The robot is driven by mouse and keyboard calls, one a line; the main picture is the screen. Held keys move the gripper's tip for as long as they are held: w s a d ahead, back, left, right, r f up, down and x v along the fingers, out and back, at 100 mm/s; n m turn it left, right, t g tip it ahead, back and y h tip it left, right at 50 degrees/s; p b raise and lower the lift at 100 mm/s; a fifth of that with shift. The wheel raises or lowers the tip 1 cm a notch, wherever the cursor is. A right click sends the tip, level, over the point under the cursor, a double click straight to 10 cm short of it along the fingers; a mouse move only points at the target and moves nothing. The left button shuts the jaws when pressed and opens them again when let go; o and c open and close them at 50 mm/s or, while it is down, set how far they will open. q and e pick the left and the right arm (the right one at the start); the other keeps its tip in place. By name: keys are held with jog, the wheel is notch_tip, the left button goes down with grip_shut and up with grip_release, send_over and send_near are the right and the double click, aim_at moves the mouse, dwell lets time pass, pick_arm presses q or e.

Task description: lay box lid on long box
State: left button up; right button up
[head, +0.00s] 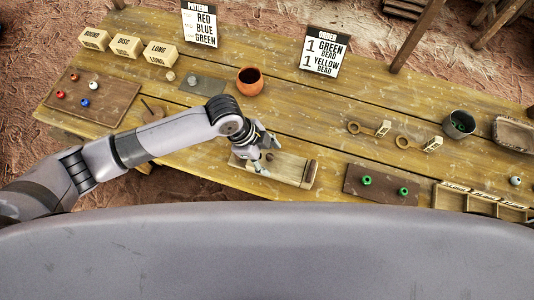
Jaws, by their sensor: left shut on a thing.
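My left gripper (263,162) is shut at the pale wooden long box (291,177) near the table's front edge. A pale flat piece under its fingers looks like the box lid (286,162). A small dark spot like a knob shows beside the fingertips. The fingers and wrist hide part of the piece, and I cannot tell whether it touches the box all round. A raised wooden end shows at the box's right. My right gripper is not in view.
A clay pot (250,81) and a grey mat (202,85) lie behind my arm. A brown board (382,185) with green beads lies to the right, beside a divided tray (482,200). Labelled blocks (160,53) stand at the back left.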

pick_arm(q)
jog(key=o, duration=1.3)
jog(key=shift+r+p, duration=3.55)
jog(key=shift+p, duration=0.1)
